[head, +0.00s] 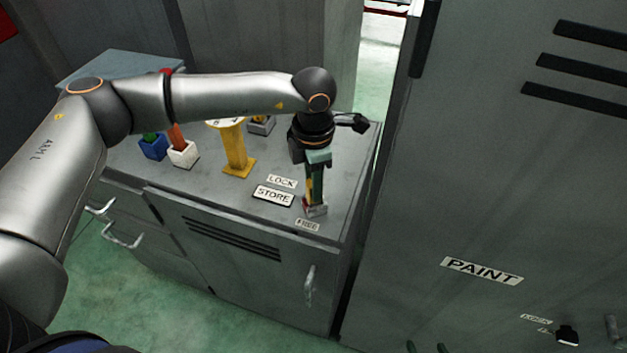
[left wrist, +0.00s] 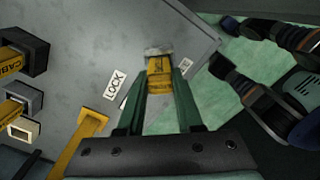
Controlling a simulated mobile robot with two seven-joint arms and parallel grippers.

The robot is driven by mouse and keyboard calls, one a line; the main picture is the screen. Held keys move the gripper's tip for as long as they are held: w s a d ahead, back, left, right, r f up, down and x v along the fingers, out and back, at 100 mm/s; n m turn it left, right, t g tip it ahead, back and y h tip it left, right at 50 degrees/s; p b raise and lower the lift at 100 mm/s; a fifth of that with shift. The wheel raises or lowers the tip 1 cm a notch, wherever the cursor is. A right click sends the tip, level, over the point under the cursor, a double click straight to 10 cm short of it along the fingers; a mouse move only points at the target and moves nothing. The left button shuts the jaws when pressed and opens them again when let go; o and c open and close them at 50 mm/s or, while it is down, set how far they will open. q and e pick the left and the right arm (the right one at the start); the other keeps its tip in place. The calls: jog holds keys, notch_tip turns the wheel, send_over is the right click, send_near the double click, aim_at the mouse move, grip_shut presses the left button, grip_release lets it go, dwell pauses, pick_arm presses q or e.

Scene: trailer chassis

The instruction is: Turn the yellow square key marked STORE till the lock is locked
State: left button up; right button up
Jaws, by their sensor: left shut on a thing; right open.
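The yellow key (left wrist: 160,75) is between the green fingers of my left gripper (left wrist: 158,92) in the left wrist view, with dark lettering I cannot read. In the head view my left gripper (head: 315,190) points down at the cabinet top's right front part, shut on the key, which is mostly hidden by the fingers. A small pale and red block (head: 315,209) shows right below the fingertips. The LOCK label (head: 281,181) and the STORE plate (head: 273,196) lie left of it. Two green fingertips of my right gripper (head: 425,348) show apart at the bottom edge.
A yellow post (head: 236,150), a white block (head: 184,154) and a blue block (head: 153,147) stand on the grey cabinet top (head: 215,185). A small label (head: 307,225) lies in front of the gripper. A tall locker marked PAINT (head: 482,270) stands close on the right.

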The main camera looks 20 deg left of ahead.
pick_arm(q)
grip_shut()
